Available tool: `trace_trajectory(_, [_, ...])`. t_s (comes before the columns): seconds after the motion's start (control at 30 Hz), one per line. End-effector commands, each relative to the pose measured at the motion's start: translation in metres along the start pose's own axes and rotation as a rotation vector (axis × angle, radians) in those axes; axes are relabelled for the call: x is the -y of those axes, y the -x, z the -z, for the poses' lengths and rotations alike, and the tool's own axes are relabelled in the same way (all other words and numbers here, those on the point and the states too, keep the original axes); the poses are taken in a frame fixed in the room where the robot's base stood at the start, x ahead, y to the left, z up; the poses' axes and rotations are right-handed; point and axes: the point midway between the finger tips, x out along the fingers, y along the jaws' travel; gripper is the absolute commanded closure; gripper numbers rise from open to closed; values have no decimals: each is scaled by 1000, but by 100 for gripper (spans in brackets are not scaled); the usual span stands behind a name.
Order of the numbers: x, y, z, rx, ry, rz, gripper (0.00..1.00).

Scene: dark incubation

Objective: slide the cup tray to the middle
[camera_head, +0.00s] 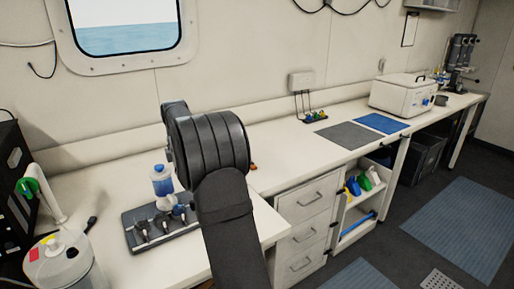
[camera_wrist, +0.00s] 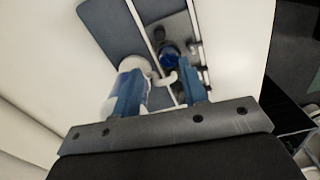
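A dark grey tray (camera_head: 133,240) lies on the left bench, with several small dark-and-light fittings along its front. Whether it holds cups is unclear. In the wrist view, my gripper (camera_wrist: 160,88) has two blue fingers well apart, over a grey tray-like surface (camera_wrist: 110,30). A white rounded object with a hook (camera_wrist: 133,65) shows by the left finger, and a dark blue round part (camera_wrist: 169,56) between and beyond the fingers. Contact is unclear. In the head view my arm hides most of the gripper.
Further right on the bench lie a grey mat (camera_head: 348,135), a blue mat (camera_head: 382,123) and a white box (camera_head: 402,95). Bare bench lies before the grey mat.

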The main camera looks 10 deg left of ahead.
Motion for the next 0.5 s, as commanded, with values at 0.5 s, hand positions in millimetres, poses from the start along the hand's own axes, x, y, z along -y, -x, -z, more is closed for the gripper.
trace_trajectory(0.5, [2, 0, -7, 0, -141, 5, 61])
